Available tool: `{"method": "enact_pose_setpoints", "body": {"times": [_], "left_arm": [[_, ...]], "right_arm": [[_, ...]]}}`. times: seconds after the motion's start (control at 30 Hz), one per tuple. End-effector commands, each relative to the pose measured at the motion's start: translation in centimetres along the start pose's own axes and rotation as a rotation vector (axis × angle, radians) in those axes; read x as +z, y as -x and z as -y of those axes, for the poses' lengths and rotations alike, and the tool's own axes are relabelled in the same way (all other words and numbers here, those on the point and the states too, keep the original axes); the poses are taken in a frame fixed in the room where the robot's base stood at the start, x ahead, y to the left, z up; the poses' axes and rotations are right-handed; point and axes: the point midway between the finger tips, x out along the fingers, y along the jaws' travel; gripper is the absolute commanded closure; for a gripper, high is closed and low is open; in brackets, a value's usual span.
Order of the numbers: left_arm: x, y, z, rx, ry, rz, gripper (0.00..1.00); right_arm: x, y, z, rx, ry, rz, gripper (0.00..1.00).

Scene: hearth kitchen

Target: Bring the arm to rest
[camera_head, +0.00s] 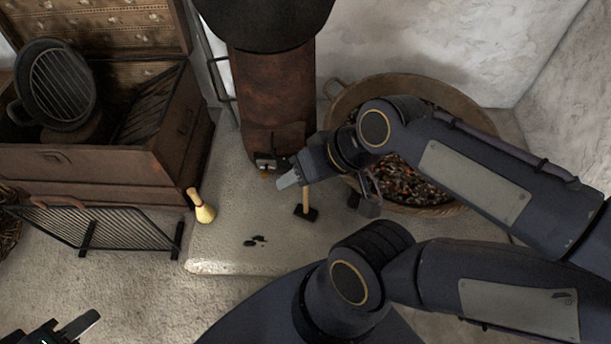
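My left gripper (78,326) is at the bottom left corner, cut off by the picture edge. My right arm comes in from the right and reaches over the basket. Its gripper (288,180) points left, in front of the stove's foot and over the stone slab. One pale fingertip shows clearly; whether it is open or shut cannot be told. A small tool with a wooden handle and black head (306,213) shows just below it; the handle's upper end is hidden.
The rusty stove (275,90) stands at top centre. A wide basket of embers (415,182) lies under my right arm. A trunk (100,170) and black grate (110,232) are left.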

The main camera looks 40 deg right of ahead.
Motion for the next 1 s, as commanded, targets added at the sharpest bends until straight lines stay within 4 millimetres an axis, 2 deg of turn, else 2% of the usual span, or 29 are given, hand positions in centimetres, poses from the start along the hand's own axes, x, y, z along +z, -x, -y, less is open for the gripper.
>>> {"method": "enact_pose_setpoints", "body": {"times": [0.13,0.4,0.57,0.67,0.77,1.0], "left_arm": [[0.0,0.0,0.0,0.0,0.0,0.0,0.64],[0.0,0.1,0.0,0.0,0.0,0.0,0.64],[-0.7,1.4,-0.7,0.0,0.0,0.0,0.64],[-1.8,3.5,-1.6,0.0,0.0,0.0,0.64],[-3.3,6.5,-3.0,0.0,0.0,0.0,0.64],[-7.5,14.8,-6.8,0.0,0.0,-0.001,0.64]], "right_arm": [[0.9,0.5,0.2,0.007,0.021,-0.015,0.48],[0.9,0.5,0.2,0.007,0.02,-0.015,0.48],[0.2,1.9,0.9,0.006,0.02,-0.016,0.48],[-0.8,4.0,1.9,0.006,0.02,-0.016,0.48],[-2.2,7.0,3.3,0.006,0.02,-0.016,0.48],[-6.3,15.4,7.2,0.006,0.02,-0.016,0.48]]}}
